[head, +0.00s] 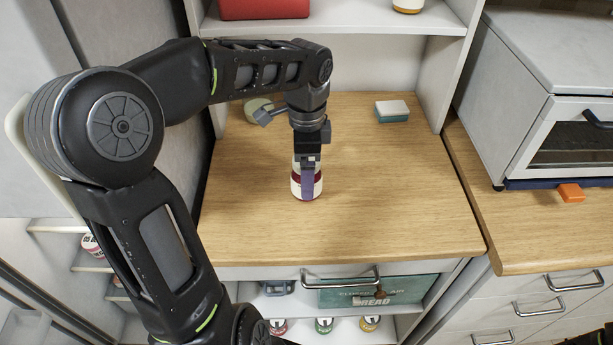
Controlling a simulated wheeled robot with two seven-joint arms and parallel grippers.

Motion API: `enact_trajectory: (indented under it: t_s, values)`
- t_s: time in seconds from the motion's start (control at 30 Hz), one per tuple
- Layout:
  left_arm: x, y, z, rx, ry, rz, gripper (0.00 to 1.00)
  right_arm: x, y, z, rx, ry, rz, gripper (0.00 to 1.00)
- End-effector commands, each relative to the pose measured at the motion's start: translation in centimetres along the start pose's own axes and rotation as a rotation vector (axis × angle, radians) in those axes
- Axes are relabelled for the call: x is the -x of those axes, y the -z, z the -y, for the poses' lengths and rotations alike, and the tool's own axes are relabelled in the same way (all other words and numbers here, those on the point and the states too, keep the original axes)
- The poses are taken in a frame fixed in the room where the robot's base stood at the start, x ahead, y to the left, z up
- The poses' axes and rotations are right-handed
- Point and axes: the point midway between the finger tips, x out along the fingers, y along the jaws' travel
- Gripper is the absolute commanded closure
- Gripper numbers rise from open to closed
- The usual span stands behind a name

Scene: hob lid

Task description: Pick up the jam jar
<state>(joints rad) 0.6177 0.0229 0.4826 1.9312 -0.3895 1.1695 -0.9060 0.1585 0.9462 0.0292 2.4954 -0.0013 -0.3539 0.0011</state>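The jam jar (317,186), with a white and dark red label, is upright at the middle of the wooden counter (390,200). My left gripper (306,172) points down over it from above. One purple-tipped finger lies across the jar's near face; the other finger is hidden behind the gripper and jar. The gripper hides the jar's top. I cannot tell whether the fingers press on the jar or stand just apart from it. The jar's base appears at the counter surface. My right gripper is out of view.
A sponge (392,111) lies at the back right of the counter. A pale green round item (258,107) is at the back left, partly behind my arm. A toaster oven (560,110) stands on the right counter, with an orange block (571,193) before it. The counter's front right is clear.

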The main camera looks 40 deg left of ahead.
Motion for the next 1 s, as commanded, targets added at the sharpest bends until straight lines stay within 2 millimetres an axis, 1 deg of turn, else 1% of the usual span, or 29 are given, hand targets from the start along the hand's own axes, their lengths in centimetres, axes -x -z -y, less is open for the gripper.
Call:
enact_trajectory:
  t_s: [0.37,1.0]
  values:
    - [0.04,-0.01,0.01,0.000,0.000,0.000,0.13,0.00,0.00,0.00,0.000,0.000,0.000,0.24]
    - [0.03,-0.01,0.00,0.000,0.000,0.000,0.65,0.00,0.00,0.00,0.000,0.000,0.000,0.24]
